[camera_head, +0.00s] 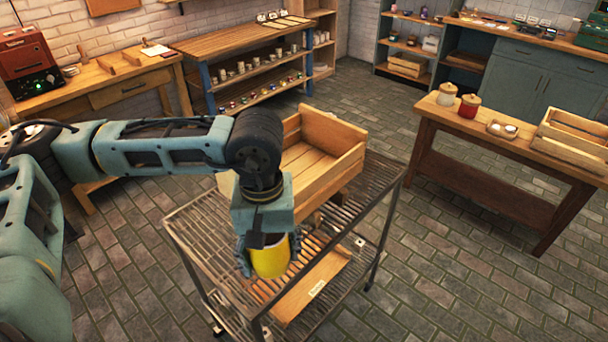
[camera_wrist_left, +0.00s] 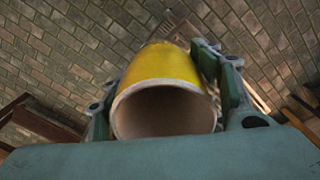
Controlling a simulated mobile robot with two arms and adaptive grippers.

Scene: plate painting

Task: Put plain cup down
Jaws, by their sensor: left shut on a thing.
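My left gripper (camera_head: 268,257) is shut on a yellow cup (camera_head: 270,265), with one finger on each side of it. The cup is held over the wire-topped metal cart (camera_head: 193,222); I cannot tell whether it touches the cart. In the left wrist view the cup (camera_wrist_left: 165,68) shows its pale rim and open mouth toward the camera, between the two fingers (camera_wrist_left: 165,90). No markings are visible on its yellow side. My right gripper is not in view.
A wooden crate (camera_head: 345,160) stands at the back of the cart. A wooden table (camera_head: 500,150) with jars and another crate stands right. A shelf unit (camera_head: 215,45) with several cups stands behind.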

